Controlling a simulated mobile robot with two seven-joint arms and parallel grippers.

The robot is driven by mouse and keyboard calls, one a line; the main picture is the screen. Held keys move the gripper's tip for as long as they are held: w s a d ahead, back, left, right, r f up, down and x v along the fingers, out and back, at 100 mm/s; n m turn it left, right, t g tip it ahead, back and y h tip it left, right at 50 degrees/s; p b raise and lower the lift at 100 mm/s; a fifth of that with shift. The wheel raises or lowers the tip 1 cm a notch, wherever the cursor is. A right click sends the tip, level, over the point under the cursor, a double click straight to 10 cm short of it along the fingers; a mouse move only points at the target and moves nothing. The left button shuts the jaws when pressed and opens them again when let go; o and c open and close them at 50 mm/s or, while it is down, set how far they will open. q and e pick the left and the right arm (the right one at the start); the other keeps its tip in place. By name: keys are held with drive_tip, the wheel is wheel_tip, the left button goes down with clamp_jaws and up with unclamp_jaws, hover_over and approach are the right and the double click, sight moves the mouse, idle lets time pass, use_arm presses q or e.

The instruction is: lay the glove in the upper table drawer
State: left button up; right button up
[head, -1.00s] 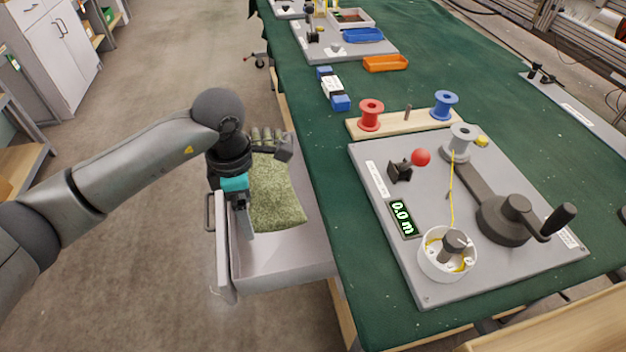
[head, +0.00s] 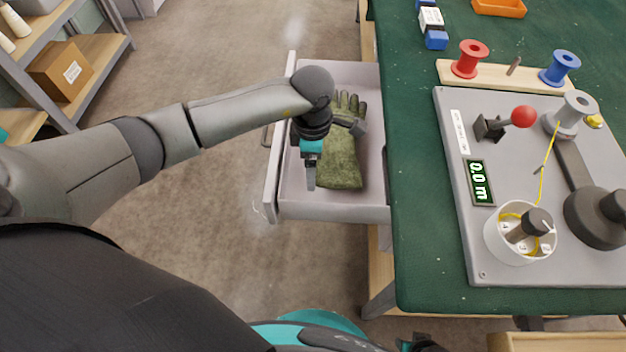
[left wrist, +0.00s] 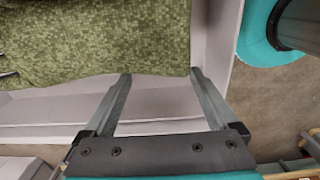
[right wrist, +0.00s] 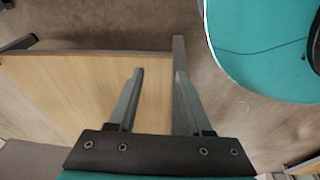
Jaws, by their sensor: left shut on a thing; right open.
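The green glove (head: 340,165) is inside the open drawer (head: 272,175) at the table's side, fingers toward the back of the picture and cuff toward the front. My left gripper (head: 311,178) is over the drawer's left part, shut on the glove. In the left wrist view the glove (left wrist: 100,40) fills the upper left, and the left fingertips (left wrist: 160,74) meet its edge; the grip itself is partly hidden. Whether the glove rests fully on the drawer bottom is unclear. My right gripper (right wrist: 158,58) is open and empty above a wooden surface (right wrist: 75,90).
The green-topped table (head: 420,240) stands right of the drawer. A shelf with a cardboard box (head: 65,70) stands at the left. Floor between is clear.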

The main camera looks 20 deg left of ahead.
use_arm(q)
drive_tip(key=shift+f+b, duration=0.8)
drive_tip(key=shift+f, duration=2.15)
use_arm(e)
drive_tip(key=shift+w+a+r, duration=0.6)
drive_tip(key=shift+w+r, duration=0.1)
drive_tip(key=shift+r, duration=0.15)
drive_tip(key=shift+w+a+r, duration=0.55)
drive_tip(key=shift+w+r, duration=0.1)
drive_tip(key=shift+r, duration=0.2)
use_arm(q)
drive_tip(key=shift+f, duration=0.1)
drive_tip(key=o, duration=1)
use_arm(e)
drive_tip(key=shift+w+a+r, duration=0.1)
drive_tip(key=shift+r, duration=0.1)
